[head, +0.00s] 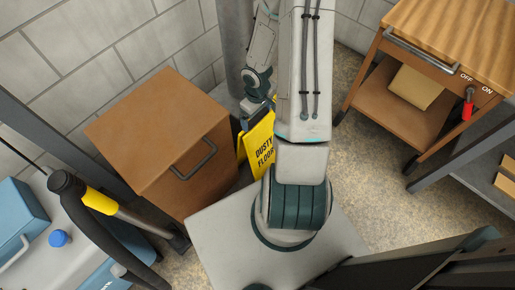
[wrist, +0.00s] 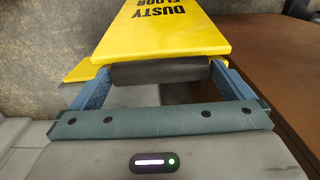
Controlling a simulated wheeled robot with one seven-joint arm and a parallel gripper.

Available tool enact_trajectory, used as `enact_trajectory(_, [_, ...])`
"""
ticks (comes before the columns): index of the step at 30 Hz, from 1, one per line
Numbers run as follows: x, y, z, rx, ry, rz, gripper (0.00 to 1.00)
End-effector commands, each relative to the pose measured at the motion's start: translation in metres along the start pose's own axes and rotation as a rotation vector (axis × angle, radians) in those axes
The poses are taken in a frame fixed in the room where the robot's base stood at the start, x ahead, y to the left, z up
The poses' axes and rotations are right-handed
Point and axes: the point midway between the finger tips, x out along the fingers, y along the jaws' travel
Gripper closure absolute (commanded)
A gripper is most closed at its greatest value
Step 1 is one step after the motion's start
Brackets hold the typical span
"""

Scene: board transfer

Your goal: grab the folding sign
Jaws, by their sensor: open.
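The folding sign (head: 259,143) is yellow with black "DUSTY FLOOR" lettering. In the head view it stands between the brown cabinet and my arm, which hides its right part. In the wrist view the sign's yellow panel (wrist: 165,38) fills the upper middle, lettering upside down, with a dark bar (wrist: 155,73) along its near edge. My gripper (wrist: 163,80) is open, its two blue fingers at either end of that bar; I cannot tell whether they touch it. A second yellow part (wrist: 82,71) shows lower left. In the head view the fingertips are mostly hidden.
The brown cabinet (head: 160,135) with a grey handle stands close left of the sign; its brown surface (wrist: 285,85) is at right in the wrist view. A wooden cart (head: 395,105) with a box (head: 416,86) stands at right. Speckled floor (head: 375,195) is clear between.

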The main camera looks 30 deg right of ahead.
Motion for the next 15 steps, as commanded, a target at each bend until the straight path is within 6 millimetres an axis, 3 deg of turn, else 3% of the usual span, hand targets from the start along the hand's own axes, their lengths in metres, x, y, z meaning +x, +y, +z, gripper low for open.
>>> enact_trajectory(9, [0.0056,0.0002,0.0000,0.000,0.000,0.001,0.03])
enact_trajectory(15, [0.0054,0.0002,0.0000,0.000,0.000,0.001,0.58])
